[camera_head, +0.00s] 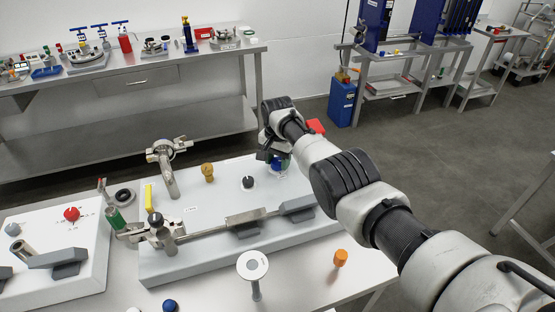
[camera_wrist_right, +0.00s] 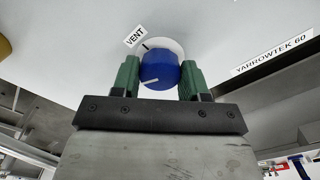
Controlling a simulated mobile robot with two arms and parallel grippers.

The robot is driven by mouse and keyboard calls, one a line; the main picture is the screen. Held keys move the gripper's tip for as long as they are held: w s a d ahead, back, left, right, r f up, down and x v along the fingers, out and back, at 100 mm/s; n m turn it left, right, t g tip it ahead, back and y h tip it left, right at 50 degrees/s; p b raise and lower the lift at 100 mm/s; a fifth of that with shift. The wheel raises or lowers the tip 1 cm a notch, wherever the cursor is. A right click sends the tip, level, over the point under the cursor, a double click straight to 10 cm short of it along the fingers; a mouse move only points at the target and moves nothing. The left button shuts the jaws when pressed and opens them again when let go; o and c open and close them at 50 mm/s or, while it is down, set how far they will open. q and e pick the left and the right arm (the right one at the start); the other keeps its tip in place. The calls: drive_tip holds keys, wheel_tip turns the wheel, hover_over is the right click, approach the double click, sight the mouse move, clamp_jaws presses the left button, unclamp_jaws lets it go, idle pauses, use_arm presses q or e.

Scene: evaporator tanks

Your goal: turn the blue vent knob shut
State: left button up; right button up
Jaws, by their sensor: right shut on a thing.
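The blue vent knob (camera_wrist_right: 160,68) sits on a white round plate on the panel, next to a label reading VENT. It shows in the right wrist view between the two green fingers of my right gripper (camera_wrist_right: 160,80), which is shut on it. A white line on the knob's near face points left and slightly down; a dark mark is on the plate above it. In the head view the knob (camera_head: 280,165) is mostly hidden by my right gripper (camera_head: 276,159), at the panel's far right. My left gripper is not in view.
An orange knob (camera_head: 340,258) and a white disc on a post (camera_head: 253,265) stand in front.

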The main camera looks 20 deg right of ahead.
sight(278, 161)
drive_tip(key=n, duration=0.5)
drive_tip(key=shift+r+n, duration=0.1)
drive_tip(key=shift+n, duration=0.2)
drive_tip(key=n, duration=0.5)
drive_tip(key=shift+w, duration=0.1)
drive_tip(key=n, duration=0.5)
drive_tip(key=shift+n, duration=0.4)
drive_tip(key=n, duration=0.5)
drive_tip(key=shift+b, duration=0.3)
drive_tip(key=shift+n, duration=0.4)
drive_tip(key=o, duration=0.9)
drive_tip(key=shift+o, duration=0.2)
wheel_tip(278, 161, up, 11)
